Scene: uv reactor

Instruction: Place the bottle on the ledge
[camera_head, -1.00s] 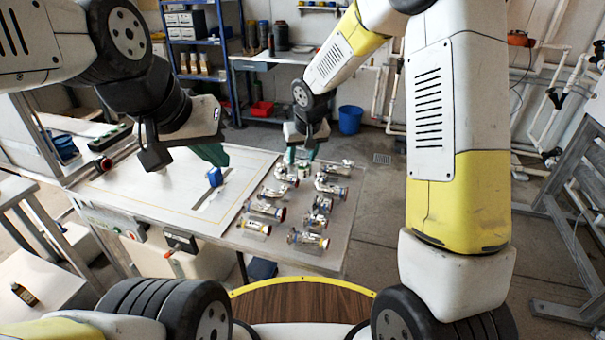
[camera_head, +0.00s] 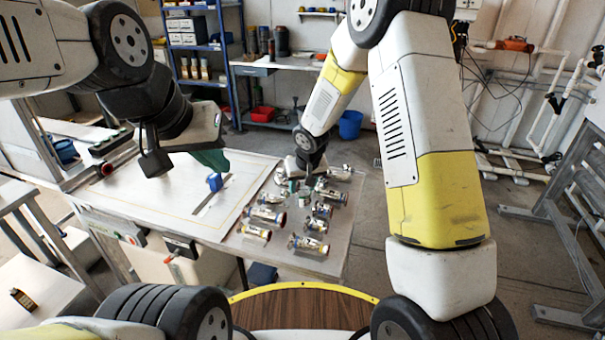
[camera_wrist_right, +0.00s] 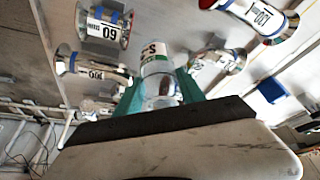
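A clear bottle (camera_wrist_right: 156,72) with a white and green label shows in the right wrist view, between the two teal fingers of my right gripper (camera_wrist_right: 158,80). The fingers flank it closely; I cannot tell whether they press on it. In the head view my right gripper (camera_head: 296,183) is low over the right part of the table, among metal fittings, and mostly hides the bottle. My left gripper (camera_head: 212,160) hangs over the white panel, away from the fittings; its finger gap is not clear. I cannot make out which surface is the ledge.
Several metal fittings (camera_head: 310,244) with labels crowd the right side of the table. A small brown bottle (camera_head: 24,299) lies at far left. A blue bucket (camera_head: 350,124) stands behind.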

